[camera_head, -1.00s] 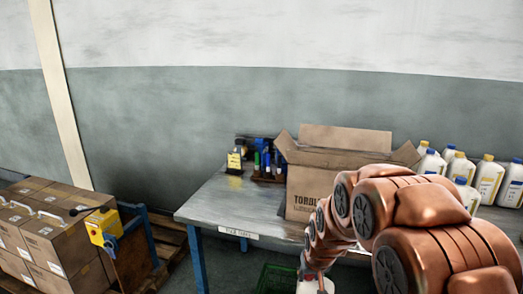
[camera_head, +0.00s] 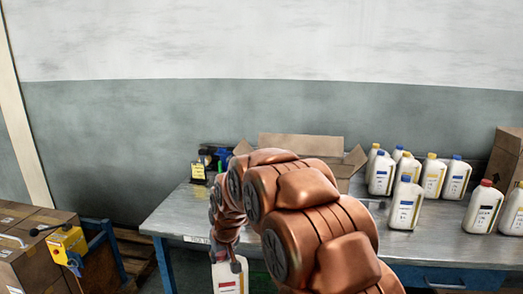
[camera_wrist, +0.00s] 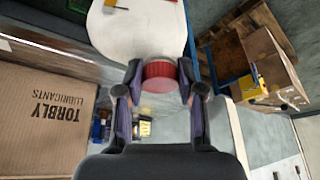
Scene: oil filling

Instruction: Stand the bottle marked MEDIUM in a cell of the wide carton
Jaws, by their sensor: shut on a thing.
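My gripper (camera_wrist: 160,88) is shut on a white bottle (camera_wrist: 135,30) by its red cap (camera_wrist: 160,74). In the head view the held bottle (camera_head: 229,280) hangs upright below my arm, in front of the table edge; its label is too small to read. An open carton (camera_head: 300,145) stands on the table, mostly hidden behind my arm with its flaps up. In the wrist view its printed side (camera_wrist: 45,125) shows at the left, upside down. Its cells are hidden. Another brown carton (camera_head: 506,158) is cut off at the right edge; I cannot tell which is the wide one.
A red-capped bottle (camera_head: 483,207) stands nearer the front right. A yellow-labelled dark bottle (camera_head: 198,171) is at the table's left. Closed cartons (camera_head: 35,250) sit at the lower left.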

